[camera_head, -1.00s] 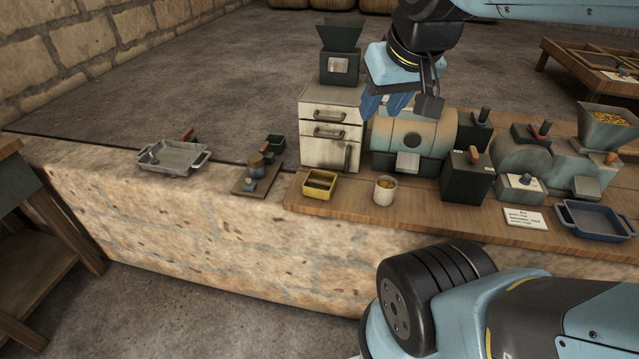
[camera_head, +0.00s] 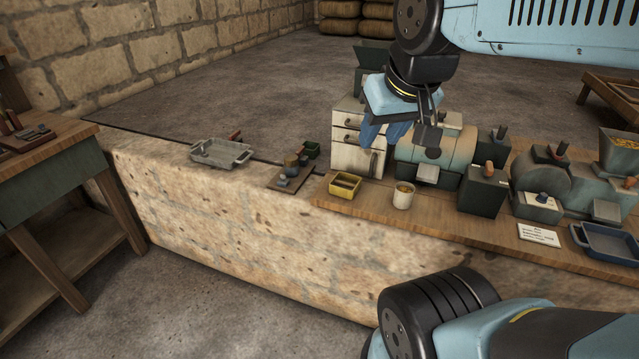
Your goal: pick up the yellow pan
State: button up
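The yellow pan (camera_head: 344,186) is a small rectangular tray with a dark inside. It sits on the wooden board near its left end, in front of the white drawer cabinet. My gripper (camera_head: 402,132) hangs from the arm at the upper middle, above and to the right of the pan. It is apart from the pan and appears in front of the cabinet and the round machine. Its blue fingers point down, but the gap between them is not clear at this angle.
A white cup (camera_head: 403,196) stands right of the pan. The drawer cabinet (camera_head: 355,155) and a rounded machine (camera_head: 445,150) stand behind. A grey tray (camera_head: 222,153) and a small wooden block with weights (camera_head: 288,177) lie left on the stone wall. A blue tray (camera_head: 610,242) is far right.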

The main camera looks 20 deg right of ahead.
aim_at(345, 185)
jog(key=z, duration=1)
jog(key=i, duration=0.1)
jog(key=u, duration=3.25)
jog(key=i, duration=0.65)
jog(key=z, duration=2.4)
